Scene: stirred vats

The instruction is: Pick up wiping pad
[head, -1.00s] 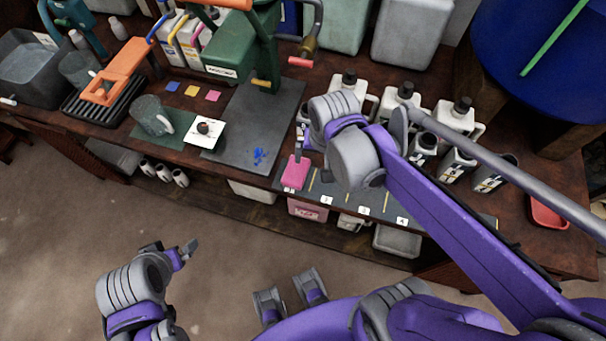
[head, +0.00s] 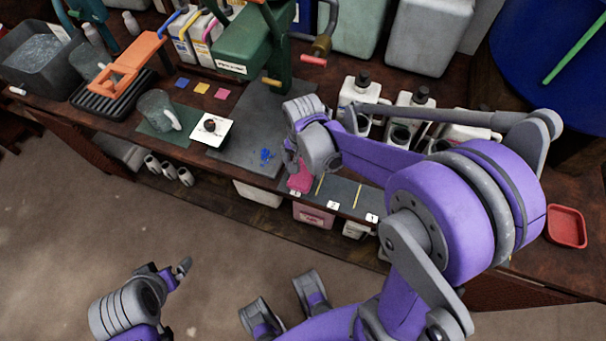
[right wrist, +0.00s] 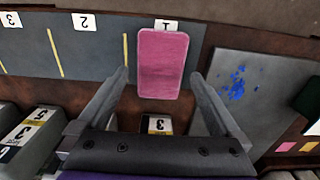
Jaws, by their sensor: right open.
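The wiping pad (head: 301,179) is a pink block on the front strip of the bench, at the strip's left end. In the head view my right gripper (head: 292,166) is right over it and partly hides it. In the right wrist view the pad's pink face (right wrist: 162,62) shows between the two open fingers (right wrist: 159,78), with a gap to each side; I cannot tell the remaining height. My left gripper (head: 183,268) is low at the left, over the floor and away from the bench; its jaw opening is unclear.
A grey mat with a blue smear (head: 265,155) lies left of the pad. White numbered bottles (head: 360,90) stand behind the strip, partly behind my arm. A green press (head: 255,45) stands at the back. A red tray (head: 566,227) is at the far right.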

